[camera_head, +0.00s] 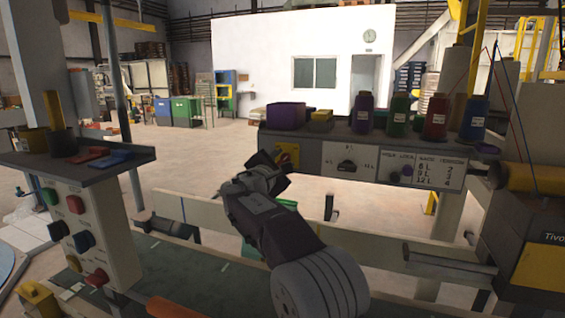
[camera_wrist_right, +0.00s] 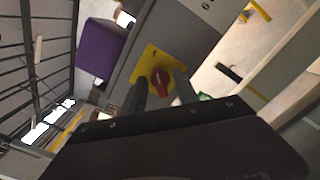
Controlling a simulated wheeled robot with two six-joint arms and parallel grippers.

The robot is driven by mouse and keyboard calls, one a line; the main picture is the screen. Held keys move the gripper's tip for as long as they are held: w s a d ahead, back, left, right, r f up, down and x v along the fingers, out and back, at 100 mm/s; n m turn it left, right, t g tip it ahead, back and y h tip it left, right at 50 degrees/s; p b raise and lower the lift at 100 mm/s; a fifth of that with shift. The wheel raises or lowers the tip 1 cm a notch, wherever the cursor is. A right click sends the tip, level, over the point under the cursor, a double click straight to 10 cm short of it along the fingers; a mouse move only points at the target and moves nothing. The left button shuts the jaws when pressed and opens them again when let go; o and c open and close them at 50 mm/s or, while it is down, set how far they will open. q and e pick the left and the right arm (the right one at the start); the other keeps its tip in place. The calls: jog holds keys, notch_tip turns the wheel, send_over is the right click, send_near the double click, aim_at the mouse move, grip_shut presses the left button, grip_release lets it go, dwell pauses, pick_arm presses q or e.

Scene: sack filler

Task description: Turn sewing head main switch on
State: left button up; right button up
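The main switch is a red rotary knob (camera_wrist_right: 160,80) on a yellow plate (camera_wrist_right: 149,66), on the front of a grey control box. In the head view the yellow plate (camera_head: 288,153) shows at the left end of the grey box (camera_head: 335,157), partly covered by my right gripper (camera_head: 273,160). In the right wrist view my right gripper (camera_wrist_right: 161,84) has its fingers apart, one on each side of the red knob. A gap seems to show between fingers and knob; contact cannot be made out. My left gripper is not in view.
Thread cones, one purple (camera_head: 363,113), stand on the box beside a purple bin (camera_head: 286,116). A selector dial (camera_head: 346,165) sits right of the switch. A push-button pedestal (camera_head: 88,228) stands at left.

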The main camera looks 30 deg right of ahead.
jog(key=v, duration=0.9)
jog(key=shift+b, duration=0.35)
